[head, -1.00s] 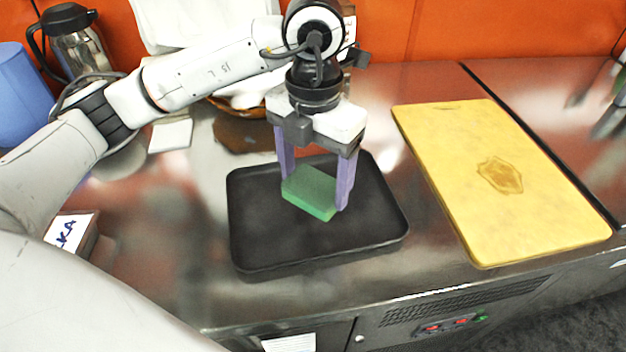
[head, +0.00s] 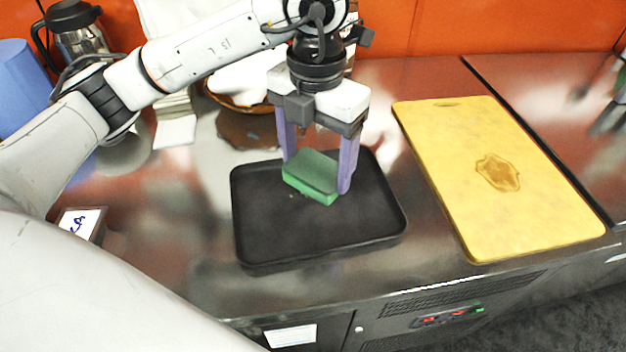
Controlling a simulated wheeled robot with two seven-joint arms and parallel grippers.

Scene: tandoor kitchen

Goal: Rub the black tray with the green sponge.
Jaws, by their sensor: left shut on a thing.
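The black tray (head: 262,228) lies flat on the steel counter in the middle of the head view. My left gripper (head: 315,180) points down over the tray's far half. Its two purple fingers are shut on the green sponge (head: 311,172), one at each end. The sponge is over the inside of the tray, low down; I cannot tell whether its underside touches the tray floor. My right gripper is not in view.
A yellow cutting board (head: 500,170) lies to the right of the tray. Behind are a basket with white cloth (head: 240,84), a black-lidded jug (head: 75,32) and a blue cylinder (head: 22,85). A small labelled box (head: 82,224) sits at left. Counter between tray and board is clear.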

